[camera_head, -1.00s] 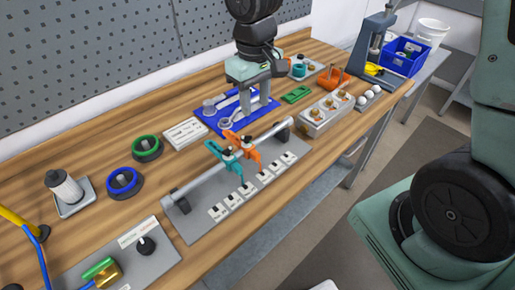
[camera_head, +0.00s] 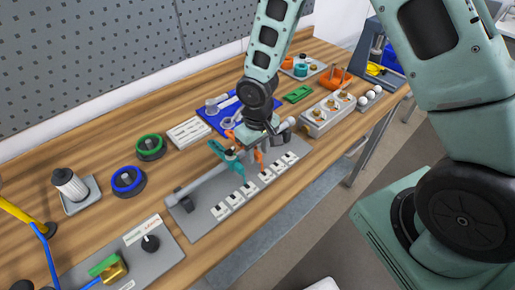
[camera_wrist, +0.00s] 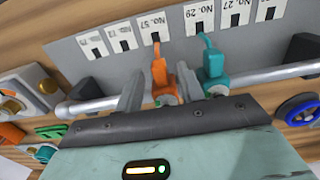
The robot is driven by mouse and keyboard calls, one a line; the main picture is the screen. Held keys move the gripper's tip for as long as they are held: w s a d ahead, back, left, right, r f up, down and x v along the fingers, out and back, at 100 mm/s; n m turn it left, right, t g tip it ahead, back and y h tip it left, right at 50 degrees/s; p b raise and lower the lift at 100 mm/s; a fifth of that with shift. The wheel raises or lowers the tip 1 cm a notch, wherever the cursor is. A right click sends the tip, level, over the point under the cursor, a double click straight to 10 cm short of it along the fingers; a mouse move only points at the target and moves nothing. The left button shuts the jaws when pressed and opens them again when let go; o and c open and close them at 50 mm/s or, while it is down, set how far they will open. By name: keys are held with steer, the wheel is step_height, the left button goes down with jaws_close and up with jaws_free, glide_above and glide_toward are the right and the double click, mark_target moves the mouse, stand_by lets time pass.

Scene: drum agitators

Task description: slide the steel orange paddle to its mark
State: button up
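The orange paddle (camera_head: 259,156) hangs on a horizontal steel rail (camera_head: 210,180), right of a teal paddle (camera_head: 226,158). It also shows in the wrist view (camera_wrist: 160,72), pointing at a card marked No. 57 (camera_wrist: 151,25). The teal paddle (camera_wrist: 211,62) is to its right there, by the No. 29 card (camera_wrist: 200,17). My gripper (camera_wrist: 160,82) is open, one finger on each side of the orange paddle, with a gap on the left; contact on the right is unclear. In the head view my gripper (camera_head: 252,138) partly hides the orange paddle. Which card is its mark cannot be told.
The rail stands on a grey plate (camera_head: 205,222) with several slotted cards along its front. A blue tray (camera_head: 212,112) is behind, a metal block with knobs (camera_head: 322,120) is right, and blue (camera_head: 126,180) and green (camera_head: 149,146) ringed wheels are left.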

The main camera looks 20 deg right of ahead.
steer(key=shift+f, duration=0.1)
jaws_close()
steer(key=d, duration=0.1)
steer(key=w+d, duration=0.1)
steer(key=d, duration=0.2)
steer(key=shift+w+d, duration=0.35)
steer(key=shift+d, duration=0.05)
jaws_free()
step_height(320, 180, up, 18)
steer(key=b, duration=0.2)
steer(key=shift+f, duration=0.25)
steer(key=s+a+f+n+b, duration=0.1)
steer(key=s+a, duration=0.4)
steer(key=s, duration=0.6)
steer(key=s+a+f+n+b, duration=0.1)
steer(key=s+a+n+b, duration=0.1)
steer(key=s+a, duration=0.4)
steer(key=s+n, duration=0.1)
steer(key=s, duration=0.4)
steer(key=shift+s+y+b, duration=0.2)
steer(key=shift+y+b, duration=0.1)
steer(key=shift+b, duration=0.05)
